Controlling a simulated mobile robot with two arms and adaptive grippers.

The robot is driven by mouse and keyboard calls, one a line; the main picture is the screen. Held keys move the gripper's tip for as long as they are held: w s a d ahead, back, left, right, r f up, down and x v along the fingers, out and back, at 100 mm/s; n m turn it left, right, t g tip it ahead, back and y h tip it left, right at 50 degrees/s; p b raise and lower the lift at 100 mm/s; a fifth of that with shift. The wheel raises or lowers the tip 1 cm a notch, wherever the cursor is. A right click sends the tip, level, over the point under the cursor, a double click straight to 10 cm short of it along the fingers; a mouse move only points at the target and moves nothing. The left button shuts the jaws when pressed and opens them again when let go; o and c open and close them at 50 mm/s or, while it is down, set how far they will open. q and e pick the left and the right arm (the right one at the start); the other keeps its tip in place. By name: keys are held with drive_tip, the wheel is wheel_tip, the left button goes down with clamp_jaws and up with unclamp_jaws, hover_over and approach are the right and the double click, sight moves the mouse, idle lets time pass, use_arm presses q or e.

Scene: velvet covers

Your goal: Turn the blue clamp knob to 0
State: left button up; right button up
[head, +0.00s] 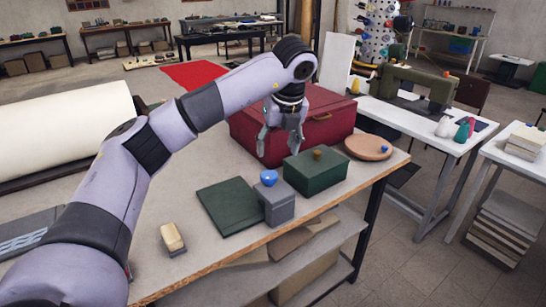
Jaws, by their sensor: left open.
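A blue knob (269,177) sits on top of a small grey block (279,207) near the front edge of the workbench. Its markings are too small to read, so I cannot tell which number it points to. My left gripper (278,150) is open and empty, fingers pointing down, above and behind the knob and apart from it. It is in front of a dark red case (335,115). A smaller blue knob (384,149) is on a round wooden board (362,150) to the right. My right gripper is out of view.
A green box (312,178) with a brown knob (317,154) stands right of the grey block. A flat dark green panel (228,208) lies left of it. A wooden brush-like block (172,237) lies nearer the front left. Bare bench shows between them.

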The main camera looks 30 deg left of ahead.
sight(269, 174)
use_arm(q)
drive_tip(key=s+a+r+m+t+h+p, duration=0.1)
drive_tip(key=s+a+r+m+h+p, duration=0.2)
drive_tip(key=m, duration=0.5)
drive_tip(key=s+a+r+m+t+h+p, duration=0.1)
drive_tip(key=a+r+m+h+p, duration=0.2)
drive_tip(key=m, duration=0.5)
drive_tip(key=shift+y, duration=0.5)
drive_tip(key=p+x, duration=0.1)
drive_tip(key=x, duration=0.5)
drive_tip(key=a+p+x, duration=0.1)
drive_tip(key=p+x, duration=0.1)
drive_tip(key=x, duration=0.4)
drive_tip(key=p+x, duration=0.1)
drive_tip(key=x, duration=0.5)
drive_tip(key=shift+a+f, duration=0.15)
drive_tip(key=shift+a, duration=0.15)
drive_tip(key=shift+c, duration=0.4)
drive_tip(key=c, duration=1.1)
drive_tip(key=shift+o, duration=0.2)
